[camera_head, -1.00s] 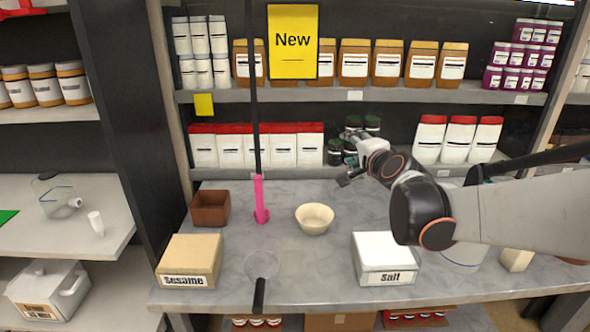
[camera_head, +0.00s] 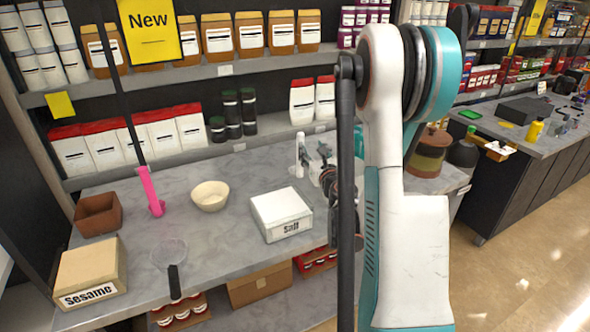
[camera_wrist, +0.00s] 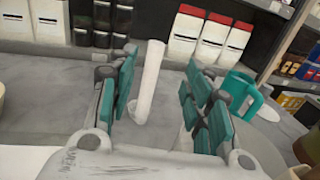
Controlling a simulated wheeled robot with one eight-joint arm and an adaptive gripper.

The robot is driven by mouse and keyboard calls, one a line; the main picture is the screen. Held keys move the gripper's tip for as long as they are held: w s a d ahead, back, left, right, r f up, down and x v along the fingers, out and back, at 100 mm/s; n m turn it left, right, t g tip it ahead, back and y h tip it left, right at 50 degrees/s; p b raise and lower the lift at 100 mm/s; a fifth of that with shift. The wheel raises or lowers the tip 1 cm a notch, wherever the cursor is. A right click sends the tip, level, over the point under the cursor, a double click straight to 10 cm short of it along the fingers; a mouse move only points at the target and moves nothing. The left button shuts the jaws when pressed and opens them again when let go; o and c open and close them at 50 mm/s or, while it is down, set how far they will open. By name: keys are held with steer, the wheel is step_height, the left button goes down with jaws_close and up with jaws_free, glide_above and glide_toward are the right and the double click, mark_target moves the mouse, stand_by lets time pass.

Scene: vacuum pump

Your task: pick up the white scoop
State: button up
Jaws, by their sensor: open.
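A slim white upright piece (camera_wrist: 149,82), which looks like the handle of the white scoop, stands over the grey counter in the wrist view. It also shows in the head view (camera_head: 300,153), to the left of my gripper (camera_head: 326,160). In the wrist view my gripper (camera_wrist: 163,66) is open, with teal finger pads on both sides of the white piece. The piece appears nearer the left finger. I see no clear contact. The lower part of the scoop is partly hidden by the gripper.
A salt box (camera_head: 282,214) stands in front on the counter. A cream bowl (camera_head: 210,195), pink stand (camera_head: 151,190), brown box (camera_head: 98,215), sesame box (camera_head: 90,272) and sieve (camera_head: 170,253) lie left. A teal jug (camera_wrist: 243,93) is close right. Red-lidded containers (camera_wrist: 184,32) line the back.

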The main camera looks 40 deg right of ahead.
mark_target(302, 140)
steer(key=b+x, duration=0.1)
steer(key=x, duration=0.6)
steer(key=shift+w+f, duration=0.1)
steer(key=shift+w, duration=0.05)
steer(key=w, duration=0.1)
steer(key=w+d+f+b, duration=0.1)
steer(key=w, duration=0.3)
steer(key=shift+d+f+b, duration=0.15)
steer(key=shift+d+b, duration=0.15)
steer(key=shift+d, duration=0.1)
steer(key=shift+s, duration=0.1)
jaws_close()
